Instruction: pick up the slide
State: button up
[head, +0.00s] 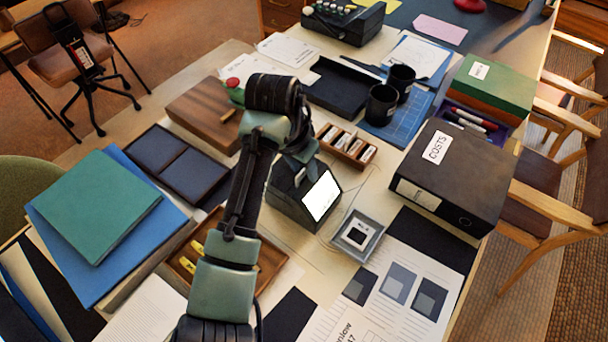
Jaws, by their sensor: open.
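A slide (357,235), a small white-framed square with a dark centre, lies in a shallow grey tray (345,248) on the table, right of the middle. My gripper (300,172) points down over the black box with a lit white screen (322,196), up and to the left of the slide. The gripper is open and apart from the slide. Its fingertips are small and partly hidden, so I cannot tell whether they touch the box.
A wooden holder (335,134) with several pale pieces stands behind the lit box. A large black "COSTS" box file (450,190) stands right of the tray. Printed sheets (385,315) lie in front. Two black mugs (382,104) stand behind. A wooden tray (272,262) is at left.

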jog(key=shift+c, duration=0.3)
grip_shut()
